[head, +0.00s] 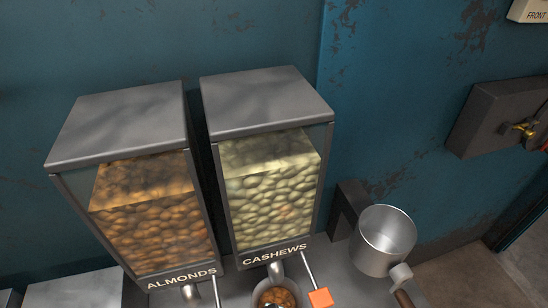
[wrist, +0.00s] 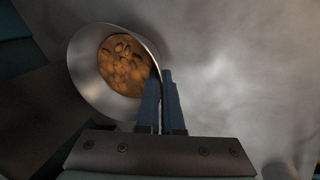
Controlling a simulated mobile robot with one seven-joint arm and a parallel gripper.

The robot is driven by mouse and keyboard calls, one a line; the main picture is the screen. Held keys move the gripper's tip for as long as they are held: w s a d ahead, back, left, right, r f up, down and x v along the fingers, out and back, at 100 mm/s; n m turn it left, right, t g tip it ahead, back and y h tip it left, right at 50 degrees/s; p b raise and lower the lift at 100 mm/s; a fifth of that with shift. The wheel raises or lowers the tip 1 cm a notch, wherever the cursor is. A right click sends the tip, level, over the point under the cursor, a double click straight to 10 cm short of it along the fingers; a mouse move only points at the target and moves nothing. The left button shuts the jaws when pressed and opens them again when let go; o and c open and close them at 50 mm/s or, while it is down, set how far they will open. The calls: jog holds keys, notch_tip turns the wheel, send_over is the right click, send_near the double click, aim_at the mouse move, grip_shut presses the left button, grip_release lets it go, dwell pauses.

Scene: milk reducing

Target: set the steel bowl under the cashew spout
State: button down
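The steel bowl (head: 294,286) shows at the bottom edge of the head view, partly cut off, with brown nuts in it. It appears just below the cashew spout (head: 276,269) in the picture; the exact gap is unclear. The cashew dispenser (head: 276,248) is filled with pale nuts. In the wrist view the bowl (wrist: 84,72) is at upper left, holding brown nuts. My gripper (wrist: 160,78) has its two fingers close together at the bowl's right rim, apparently pinching it. The gripper is outside the head view.
The almond dispenser (head: 182,279) stands left of the cashew one. An orange lever knob (head: 320,298) sits right of the cashew spout. A metal pot (head: 372,255) with a handle stands further right. A grey wall box (head: 490,112) is at far right.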

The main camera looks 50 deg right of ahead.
jog(key=shift+f, duration=0.1)
jog(key=c, duration=1.1)
grip_release()
jog(key=p+v, duration=0.1)
jog(key=v, duration=1.1)
jog(key=shift+s+p, duration=0.1)
jog(key=shift+p, duration=0.3)
